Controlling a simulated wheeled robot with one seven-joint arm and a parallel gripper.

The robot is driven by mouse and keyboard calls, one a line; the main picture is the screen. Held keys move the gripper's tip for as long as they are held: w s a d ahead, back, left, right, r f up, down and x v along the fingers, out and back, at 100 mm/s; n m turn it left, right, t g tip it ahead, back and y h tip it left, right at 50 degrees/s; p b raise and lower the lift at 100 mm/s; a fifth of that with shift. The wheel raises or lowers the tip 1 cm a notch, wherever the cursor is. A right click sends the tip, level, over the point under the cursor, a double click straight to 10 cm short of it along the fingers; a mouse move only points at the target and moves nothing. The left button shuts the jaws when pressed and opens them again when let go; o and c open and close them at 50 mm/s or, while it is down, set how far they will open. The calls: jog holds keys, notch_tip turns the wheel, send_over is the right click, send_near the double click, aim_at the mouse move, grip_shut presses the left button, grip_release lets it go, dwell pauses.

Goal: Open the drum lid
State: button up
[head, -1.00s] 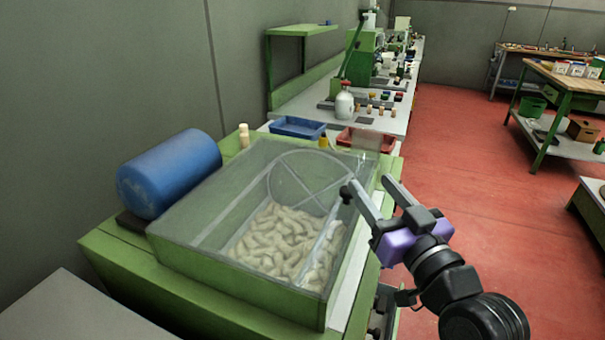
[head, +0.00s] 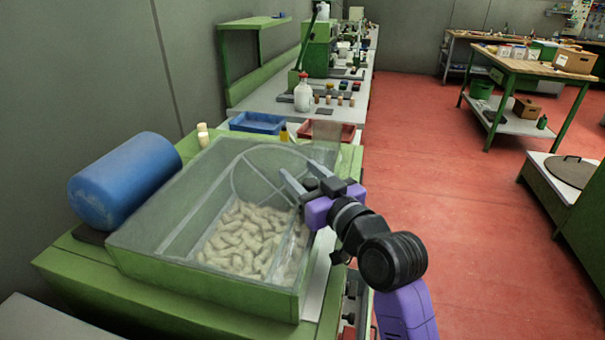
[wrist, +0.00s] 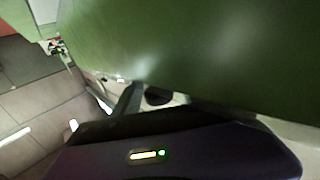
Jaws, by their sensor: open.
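The drum's clear lid (head: 190,215) lies closed over the green machine in the head view. Pale cork stoppers (head: 243,238) and a ring-shaped frame show through it. My gripper (head: 297,168) is open, with its fingers over the lid's right side near the far end. A small dark knob-like piece (head: 311,184) shows between the fingers; whether they touch it is unclear. In the wrist view a broad green surface (wrist: 210,50) fills the top, close to the camera. One grey finger (wrist: 127,103) and a dark round piece (wrist: 157,96) show below it.
A blue cylinder (head: 125,180) lies left of the lid. A blue tray (head: 257,122) and a red tray (head: 338,130) stand behind the machine. At right, a round brown cover (head: 570,170) with a handle sits on a green cabinet. The red floor (head: 430,160) between is open.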

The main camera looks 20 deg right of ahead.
grip_shut()
dwell(1.4)
